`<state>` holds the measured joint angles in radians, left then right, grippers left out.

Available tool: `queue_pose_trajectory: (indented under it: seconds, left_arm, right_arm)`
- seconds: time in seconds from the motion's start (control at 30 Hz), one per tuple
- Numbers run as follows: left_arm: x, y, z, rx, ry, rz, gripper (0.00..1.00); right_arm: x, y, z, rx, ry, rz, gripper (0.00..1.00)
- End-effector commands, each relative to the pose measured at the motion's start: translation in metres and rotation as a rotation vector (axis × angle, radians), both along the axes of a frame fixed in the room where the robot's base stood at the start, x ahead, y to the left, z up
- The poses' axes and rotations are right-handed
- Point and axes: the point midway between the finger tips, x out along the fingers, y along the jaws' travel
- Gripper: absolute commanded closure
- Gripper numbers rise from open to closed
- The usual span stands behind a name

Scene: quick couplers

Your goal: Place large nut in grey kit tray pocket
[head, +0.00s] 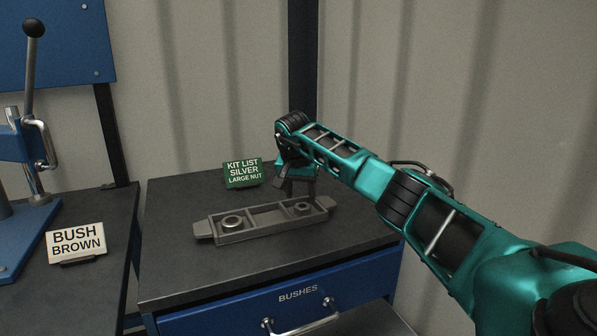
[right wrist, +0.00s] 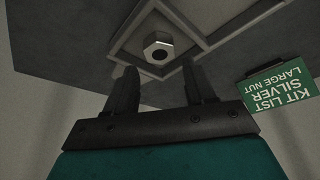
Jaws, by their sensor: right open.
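The grey kit tray (head: 275,230) lies on the cabinet top. Its left pocket holds a round metal ring (head: 232,222); its middle pocket looks empty. The large nut (head: 302,208) is in the right pocket. In the right wrist view the nut (right wrist: 158,50) is a silver hexagon with a dark hole, lying inside the pocket walls, apart from my fingers. My right gripper (head: 298,189) is above the tray's right end. In its wrist view the gripper (right wrist: 161,78) is open and empty, its fingertips just short of the nut. My left gripper is not in view.
A green card (head: 243,173) reading "KIT LIST SILVER LARGE NUT" stands behind the tray. The blue drawer (head: 297,294) labelled "BUSHES" is below. A "BUSH BROWN" card (head: 76,242) and a blue lever press (head: 28,160) are on the left bench. The cabinet top left of the tray is clear.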

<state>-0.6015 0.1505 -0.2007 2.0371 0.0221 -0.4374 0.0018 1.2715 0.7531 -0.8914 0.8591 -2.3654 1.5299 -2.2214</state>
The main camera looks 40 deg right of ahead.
Motion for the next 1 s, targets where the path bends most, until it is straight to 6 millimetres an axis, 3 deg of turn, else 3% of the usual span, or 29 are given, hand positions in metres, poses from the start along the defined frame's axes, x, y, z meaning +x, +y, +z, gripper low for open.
queue_pose_trajectory:
  seconds: [0.03, 0.2, 0.4, 1.0]
  left_arm:
    - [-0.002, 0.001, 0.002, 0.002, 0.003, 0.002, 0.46]
    - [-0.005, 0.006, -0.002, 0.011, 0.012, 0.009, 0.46]
    - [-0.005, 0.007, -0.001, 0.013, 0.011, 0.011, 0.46]
    - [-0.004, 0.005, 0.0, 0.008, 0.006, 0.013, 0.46]
  right_arm:
    - [-0.002, 0.003, 0.014, -0.004, -0.002, 0.002, 0.46]
    - [-0.01, 0.014, 0.045, -0.003, -0.001, 0.001, 0.46]
    - [-0.015, 0.021, 0.064, -0.001, 0.0, 0.0, 0.46]
    - [-0.016, 0.023, 0.067, -0.001, 0.002, -0.001, 0.46]
